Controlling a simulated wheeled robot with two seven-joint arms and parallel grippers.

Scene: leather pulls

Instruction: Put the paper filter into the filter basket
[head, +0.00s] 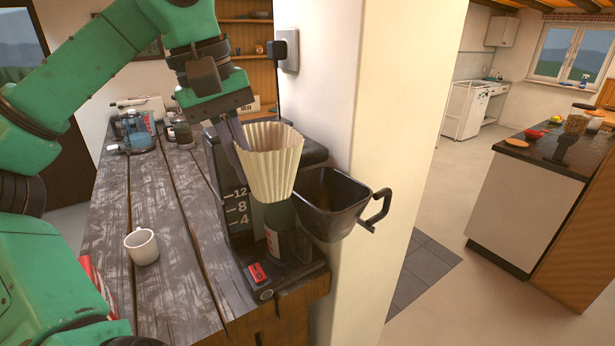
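The white pleated paper filter (270,165) hangs upright from my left gripper (238,138), which is shut on its left rim. The filter is in front of the coffee maker (236,215), above its base. The dark filter basket (330,195) is swung out to the right of the coffee maker, with its handle pointing right and its open top showing. The filter is to the left of the basket and a little higher in the picture, outside it. My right gripper is not in view.
A white mug (141,246) stands on the wooden table (165,200) left of the coffee maker. A white wall pillar (390,120) stands close behind the basket. Glass items (137,135) stand at the table's far end. A red object (92,280) lies at the near left.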

